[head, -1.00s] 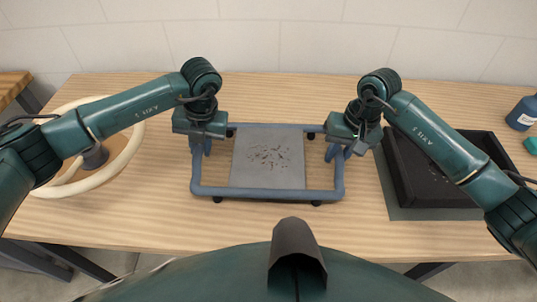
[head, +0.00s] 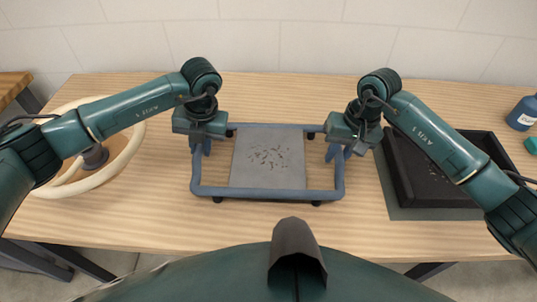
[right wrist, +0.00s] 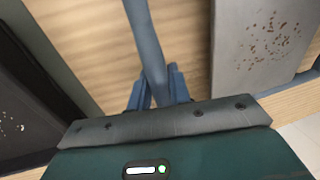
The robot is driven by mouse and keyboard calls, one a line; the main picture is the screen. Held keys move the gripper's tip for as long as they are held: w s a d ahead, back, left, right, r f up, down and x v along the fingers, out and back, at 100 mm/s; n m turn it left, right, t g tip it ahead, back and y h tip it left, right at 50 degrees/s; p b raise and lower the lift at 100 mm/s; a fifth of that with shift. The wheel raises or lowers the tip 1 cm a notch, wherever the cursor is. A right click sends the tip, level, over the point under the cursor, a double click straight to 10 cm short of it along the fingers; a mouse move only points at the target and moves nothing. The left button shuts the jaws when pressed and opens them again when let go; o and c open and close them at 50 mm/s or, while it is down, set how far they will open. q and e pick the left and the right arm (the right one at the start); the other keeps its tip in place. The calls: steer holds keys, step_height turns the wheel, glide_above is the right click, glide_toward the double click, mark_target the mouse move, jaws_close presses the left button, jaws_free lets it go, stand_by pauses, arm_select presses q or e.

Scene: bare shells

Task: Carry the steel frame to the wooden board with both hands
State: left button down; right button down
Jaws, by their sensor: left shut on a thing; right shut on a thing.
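The steel frame (head: 267,194) is a blue-grey rectangle of tube with small black feet, near the middle of the table. My left gripper (head: 202,147) is shut on its left side near the far corner. My right gripper (head: 338,153) is shut on its right side. In the right wrist view the frame's tube (right wrist: 146,42) runs between the blue fingers (right wrist: 158,90). I cannot tell whether the feet touch the table.
A speckled grey plate (head: 268,178) lies inside the frame's outline. A black tray (head: 402,176) on a grey mat (head: 410,213) stands at the right, with a blue bottle (head: 522,114) beyond. The wooden table (head: 290,228) is clear in front.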

arm_select(q)
steer(key=shift+w+r, duration=0.1)
steer(key=shift+r, duration=0.15)
arm_select(e)
steer(key=shift+w+r, duration=0.1)
steer(key=shift+r, duration=0.1)
